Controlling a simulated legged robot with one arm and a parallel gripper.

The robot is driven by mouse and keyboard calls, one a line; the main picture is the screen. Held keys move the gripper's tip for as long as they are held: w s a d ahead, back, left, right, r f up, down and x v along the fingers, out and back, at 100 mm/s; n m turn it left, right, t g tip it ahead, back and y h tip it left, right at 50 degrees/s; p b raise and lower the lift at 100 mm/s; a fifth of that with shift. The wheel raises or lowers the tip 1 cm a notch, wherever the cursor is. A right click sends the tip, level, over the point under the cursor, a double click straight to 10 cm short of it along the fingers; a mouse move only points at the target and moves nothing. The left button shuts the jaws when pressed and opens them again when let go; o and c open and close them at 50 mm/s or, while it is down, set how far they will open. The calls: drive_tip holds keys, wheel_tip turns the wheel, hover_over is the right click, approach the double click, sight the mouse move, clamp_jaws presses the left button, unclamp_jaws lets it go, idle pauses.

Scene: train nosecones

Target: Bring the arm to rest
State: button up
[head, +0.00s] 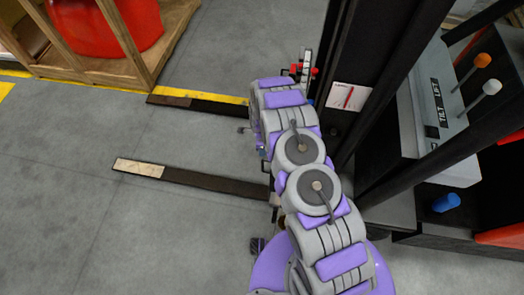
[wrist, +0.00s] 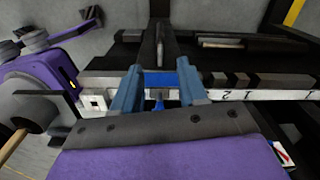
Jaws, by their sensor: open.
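My arm (head: 305,160), purple and grey, is stretched out and bent beside the dark mast of a forklift. In the wrist view my gripper (wrist: 157,78) is open, its two blue-grey fingers apart. A pale ruler-like bar (wrist: 235,95) with dark marks and numbers runs across behind the fingers. A blue piece (wrist: 158,80) on the bar shows between the fingers; I cannot tell whether they touch it. In the head view the gripper is hidden behind the arm's far end.
The black mast (head: 360,90) stands close to the arm's right. Two forks (head: 190,178) lie low over grey floor. A lever panel (head: 435,110) reading "TILT LIFT" is at right. A wooden crate (head: 95,68) holding a red object (head: 105,25) is at upper left. Open floor is at left.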

drive_tip(key=shift+r, duration=0.5)
drive_tip(key=s+d+r+n, duration=0.2)
drive_tip(key=s+r+n, duration=0.1)
drive_tip(key=r, duration=0.9)
drive_tip(key=s+d+r+n, duration=0.2)
drive_tip(key=s+r+n, duration=0.15)
drive_tip(key=r, duration=0.75)
drive_tip(key=s+d+r+n, duration=0.2)
drive_tip(key=s+r+n, duration=0.1)
drive_tip(key=r, duration=0.9)
drive_tip(key=s+d+r+n, duration=0.2)
drive_tip(key=s+r, duration=0.2)
drive_tip(key=s, duration=0.6)
drive_tip(key=s+d+r+n+g, duration=0.1)
drive_tip(key=s+d+r+n, duration=0.2)
drive_tip(key=s, duration=0.6)
drive_tip(key=s+d+r+n, duration=0.3)
drive_tip(key=s+r, duration=0.4)
drive_tip(key=s, duration=0.3)
drive_tip(key=shift+s+g, duration=0.3)
drive_tip(key=shift+g, duration=0.1)
